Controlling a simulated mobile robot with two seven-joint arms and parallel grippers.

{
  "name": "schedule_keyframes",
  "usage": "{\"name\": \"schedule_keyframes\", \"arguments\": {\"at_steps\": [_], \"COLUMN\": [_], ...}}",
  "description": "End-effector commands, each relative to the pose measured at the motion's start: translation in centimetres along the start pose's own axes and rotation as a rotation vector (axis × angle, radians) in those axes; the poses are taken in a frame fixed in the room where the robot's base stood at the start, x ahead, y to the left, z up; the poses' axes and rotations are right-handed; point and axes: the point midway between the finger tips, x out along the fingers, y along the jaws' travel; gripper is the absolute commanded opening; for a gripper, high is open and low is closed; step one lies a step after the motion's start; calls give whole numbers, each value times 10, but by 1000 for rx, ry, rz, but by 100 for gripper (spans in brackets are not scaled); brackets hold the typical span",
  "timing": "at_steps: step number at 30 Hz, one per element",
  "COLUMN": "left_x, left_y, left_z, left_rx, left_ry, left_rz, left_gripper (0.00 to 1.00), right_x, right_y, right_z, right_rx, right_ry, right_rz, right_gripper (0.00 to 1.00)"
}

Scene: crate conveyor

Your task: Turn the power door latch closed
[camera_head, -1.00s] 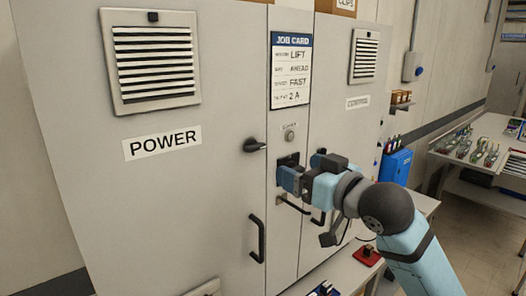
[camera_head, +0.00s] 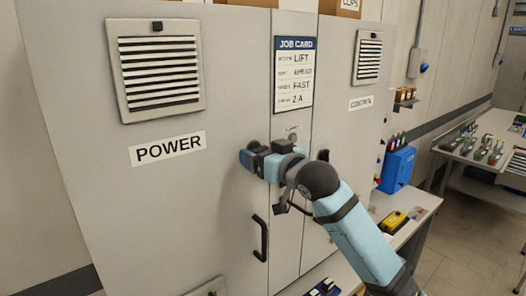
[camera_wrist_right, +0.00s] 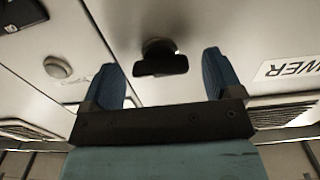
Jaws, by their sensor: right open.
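The power door (camera_head: 190,205) is a grey cabinet door with a POWER label (camera_head: 168,148), and it looks closed. Its latch is a small black turning handle near the door's right edge. In the right wrist view the latch (camera_wrist_right: 160,65) sits between my two blue fingertips, its bar lying across the picture, with space on both sides. In the head view my right gripper (camera_head: 254,158) is at the latch and hides most of it. The right gripper is open, and I see no contact with the handle. My left gripper is not in view.
A black pull handle (camera_head: 261,238) sticks out of the door below my gripper. A job card (camera_head: 293,75) hangs on the centre panel. The control door (camera_head: 345,130) is to the right.

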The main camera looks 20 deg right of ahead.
Motion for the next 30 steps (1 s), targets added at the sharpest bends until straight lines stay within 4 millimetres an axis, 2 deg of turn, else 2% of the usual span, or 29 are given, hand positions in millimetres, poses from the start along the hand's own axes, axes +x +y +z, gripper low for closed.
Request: {"name": "schedule_keyframes", "arguments": {"at_steps": [6,8,13,23,30], "left_x": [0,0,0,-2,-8], "left_y": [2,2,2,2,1], "left_z": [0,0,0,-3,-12], "left_rx": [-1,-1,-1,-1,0], "left_ry": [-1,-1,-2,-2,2], "left_rz": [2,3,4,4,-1], "left_gripper": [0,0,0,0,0], "right_x": [0,0,0,0,0], "right_y": [0,0,0,0,0], "right_z": [0,0,0,-1,-3], "right_rx": [0,0,0,-36,-172], "right_ry": [1,1,1,1,0], "right_rz": [0,0,0,0,1], "right_gripper": [85,74,36,36,36]}}
